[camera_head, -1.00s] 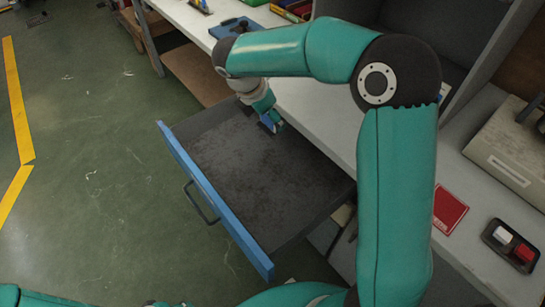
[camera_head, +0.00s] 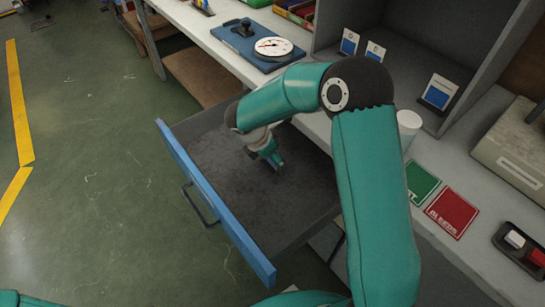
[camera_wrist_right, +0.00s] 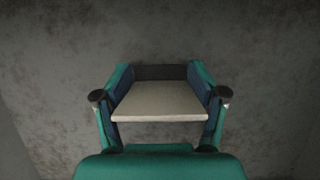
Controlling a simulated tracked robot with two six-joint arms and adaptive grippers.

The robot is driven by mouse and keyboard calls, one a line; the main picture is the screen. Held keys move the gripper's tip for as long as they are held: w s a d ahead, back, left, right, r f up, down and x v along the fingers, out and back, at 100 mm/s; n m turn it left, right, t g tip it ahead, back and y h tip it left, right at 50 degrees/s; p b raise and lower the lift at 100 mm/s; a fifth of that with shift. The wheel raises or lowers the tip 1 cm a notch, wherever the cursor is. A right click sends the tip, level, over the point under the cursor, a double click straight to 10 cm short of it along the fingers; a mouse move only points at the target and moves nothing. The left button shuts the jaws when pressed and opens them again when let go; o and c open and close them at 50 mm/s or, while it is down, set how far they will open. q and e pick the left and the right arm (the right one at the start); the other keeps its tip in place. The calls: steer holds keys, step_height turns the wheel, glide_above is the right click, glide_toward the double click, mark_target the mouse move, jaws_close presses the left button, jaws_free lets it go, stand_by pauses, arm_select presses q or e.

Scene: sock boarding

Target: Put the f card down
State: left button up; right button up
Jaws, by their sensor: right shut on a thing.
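My right gripper (camera_head: 277,165) is low inside the open drawer (camera_head: 228,215). In the right wrist view its two fingers are shut on a thin pale card with a dark strip at its far edge, taken to be the f card (camera_wrist_right: 160,103). The card sits between the fingers above the dark drawer floor. No letter on it is readable, and whether it touches the floor cannot be told. In the head view the card is mostly hidden by the gripper. My left gripper is not in view.
The drawer floor around my gripper is bare. Several blue-and-white cards stand in the shelf, one on the right (camera_head: 438,92). A dial gauge (camera_head: 273,47), a white cup (camera_head: 408,124), a green card (camera_head: 419,182) and a red card (camera_head: 452,213) are on the bench.

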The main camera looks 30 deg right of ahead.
steer(key=o, duration=1.1)
steer(key=shift+c, duration=0.2)
steer(key=p+v, duration=0.1)
steer(key=v, duration=1.1)
steer(key=shift+p, duration=0.4)
